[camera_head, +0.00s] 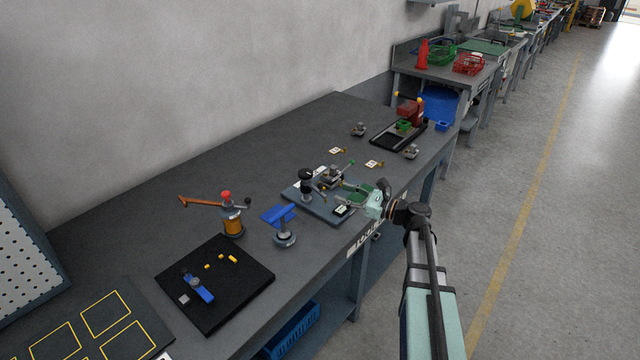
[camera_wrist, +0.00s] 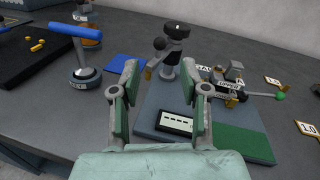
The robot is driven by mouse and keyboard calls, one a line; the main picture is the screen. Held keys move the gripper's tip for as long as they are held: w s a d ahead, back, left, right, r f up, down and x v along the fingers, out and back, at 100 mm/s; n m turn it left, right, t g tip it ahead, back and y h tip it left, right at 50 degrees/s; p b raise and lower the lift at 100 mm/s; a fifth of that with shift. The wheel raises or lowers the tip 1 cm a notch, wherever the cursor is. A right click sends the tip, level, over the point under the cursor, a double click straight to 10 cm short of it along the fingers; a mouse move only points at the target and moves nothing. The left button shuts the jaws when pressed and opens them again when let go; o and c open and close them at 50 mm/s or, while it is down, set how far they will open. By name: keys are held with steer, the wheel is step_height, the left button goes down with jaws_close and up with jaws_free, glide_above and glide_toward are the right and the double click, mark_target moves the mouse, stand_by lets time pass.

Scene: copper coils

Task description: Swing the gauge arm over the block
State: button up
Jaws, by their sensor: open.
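The gauge stand is a dark post with a black cap (camera_wrist: 177,50), near the back of a blue-grey base plate (camera_wrist: 148,116). It also shows in the head view (camera_head: 307,184). A short arm with a dark ball (camera_wrist: 159,44) and a brass-coloured tip (camera_wrist: 150,73) sits on the post's left in the wrist view. A grey metal block-like piece (camera_wrist: 233,72) in a labelled fixture stands right of the post; I cannot tell for certain that it is the block. My gripper (camera_wrist: 159,70) is open and empty, in front of the post and above the plate. It also shows in the head view (camera_head: 343,197).
A green-knobbed lever (camera_wrist: 280,96) sticks out right of the fixture. A blue-handled stand (camera_wrist: 85,76) is left of my gripper. A blue pad (camera_wrist: 128,64) lies behind it. A black mat (camera_head: 215,308) lies further left; a red press (camera_head: 410,110) stands further along the bench.

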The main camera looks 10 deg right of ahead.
mark_target(320, 184)
steer(key=p+x, duration=0.2)
steer(key=x, duration=0.7)
jaws_close()
